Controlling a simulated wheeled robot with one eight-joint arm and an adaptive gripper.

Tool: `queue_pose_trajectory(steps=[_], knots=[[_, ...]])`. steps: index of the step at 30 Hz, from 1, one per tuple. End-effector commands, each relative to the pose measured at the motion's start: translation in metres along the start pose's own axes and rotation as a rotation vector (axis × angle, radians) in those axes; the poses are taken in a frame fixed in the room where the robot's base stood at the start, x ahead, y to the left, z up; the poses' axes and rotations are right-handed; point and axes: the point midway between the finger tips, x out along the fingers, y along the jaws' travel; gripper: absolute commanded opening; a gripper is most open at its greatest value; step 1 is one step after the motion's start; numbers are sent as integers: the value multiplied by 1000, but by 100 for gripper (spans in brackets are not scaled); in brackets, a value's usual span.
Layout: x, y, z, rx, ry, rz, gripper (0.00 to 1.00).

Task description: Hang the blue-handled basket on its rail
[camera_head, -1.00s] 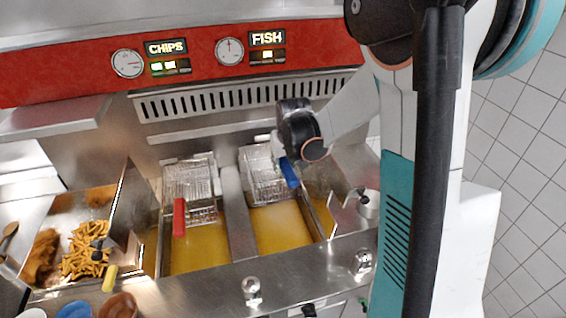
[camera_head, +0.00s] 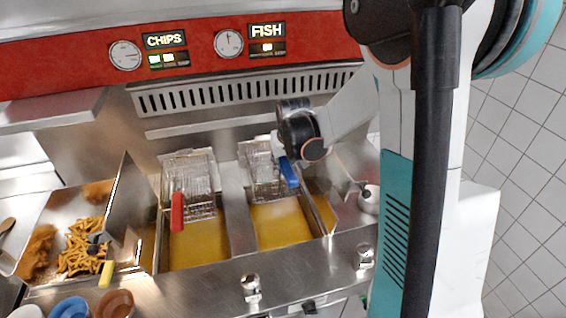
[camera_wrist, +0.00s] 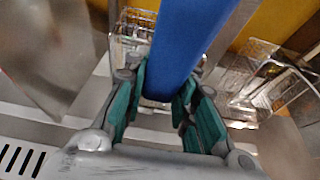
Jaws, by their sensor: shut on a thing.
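The blue-handled basket (camera_head: 260,180) is a wire mesh basket at the right-hand fryer well, over its back part. Its blue handle (camera_head: 289,173) points toward the front. My gripper (camera_head: 281,149) is at the handle's back end. In the wrist view the green fingers of my gripper (camera_wrist: 165,95) are shut on either side of the blue handle (camera_wrist: 185,45). A pale horizontal metal rail (camera_head: 235,122) runs along the back wall under the vent, behind the basket. I cannot tell whether the basket touches the rail or the oil.
A red-handled basket (camera_head: 188,180) stands close by on the left, over the other oil well (camera_head: 198,245). A steel divider (camera_head: 236,215) separates the wells. Chips (camera_head: 82,247) lie in a tray at the left. A slanted steel panel (camera_head: 345,190) stands at the right.

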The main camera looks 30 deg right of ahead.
Motion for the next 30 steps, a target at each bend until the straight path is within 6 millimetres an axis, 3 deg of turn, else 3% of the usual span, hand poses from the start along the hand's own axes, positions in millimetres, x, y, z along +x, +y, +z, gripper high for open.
queue_pose_trajectory(steps=[10, 11, 14, 25, 30], knots=[[5, 0, 2, 0, -1, 0, 0], [5, 0, 2, 0, -1, 0, 28], [5, 0, 2, 0, -1, 0, 49], [4, 0, 2, 0, -1, 0, 49], [-10, 0, 2, 0, 0, 0, 49]])
